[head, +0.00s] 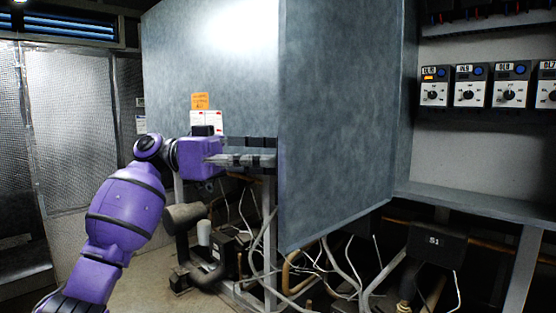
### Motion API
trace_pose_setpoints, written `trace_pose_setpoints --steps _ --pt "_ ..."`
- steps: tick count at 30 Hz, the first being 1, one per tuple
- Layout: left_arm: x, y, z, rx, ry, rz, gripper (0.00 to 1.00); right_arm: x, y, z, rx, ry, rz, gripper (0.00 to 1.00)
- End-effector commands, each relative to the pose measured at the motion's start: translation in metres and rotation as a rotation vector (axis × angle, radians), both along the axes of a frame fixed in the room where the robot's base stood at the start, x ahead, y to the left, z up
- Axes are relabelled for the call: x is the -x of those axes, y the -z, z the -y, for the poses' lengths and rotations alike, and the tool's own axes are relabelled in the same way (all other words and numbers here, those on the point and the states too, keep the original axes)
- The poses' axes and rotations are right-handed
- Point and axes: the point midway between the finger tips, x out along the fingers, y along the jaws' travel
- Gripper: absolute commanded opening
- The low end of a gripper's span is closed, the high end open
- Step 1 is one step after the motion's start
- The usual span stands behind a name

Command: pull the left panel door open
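The large grey panel door (340,115) stands swung out towards me in the middle of the head view, with the cabinet interior open to its right. Another grey panel face (215,65) with an orange label lies to its left. My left gripper (262,152) is in front of the lower part of that labelled face. Its two fingers point right, one above the other, with a narrow gap between them, and seem empty. The fingertips reach the near edge of the swung-out door; whether they touch it is unclear, and no handle shows. My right gripper is out of view.
Several dial switches (510,88) line the cabinet's back wall at the right, above a grey ledge (475,203). Pipes and loose cables (340,265) fill the space below the panels. A mesh door (70,120) stands at the left. Some floor (150,272) is clear beside my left arm.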

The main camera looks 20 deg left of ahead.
Motion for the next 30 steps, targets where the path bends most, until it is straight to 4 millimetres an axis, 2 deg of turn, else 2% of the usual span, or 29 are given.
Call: trace_pose_setpoints --steps 6,12,18,30 --pt "0.006 0.0 -0.049 0.0 -0.003 -0.002 0.29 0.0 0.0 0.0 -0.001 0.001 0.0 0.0" --pt "0.009 0.0 -0.078 -0.001 -0.003 -0.003 0.29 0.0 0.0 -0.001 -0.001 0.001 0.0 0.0" --pt "0.011 0.001 -0.088 -0.001 -0.001 -0.002 0.29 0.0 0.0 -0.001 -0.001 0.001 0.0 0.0" --pt "0.011 0.001 -0.088 -0.001 -0.001 -0.002 0.29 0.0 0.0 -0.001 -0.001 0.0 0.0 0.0"
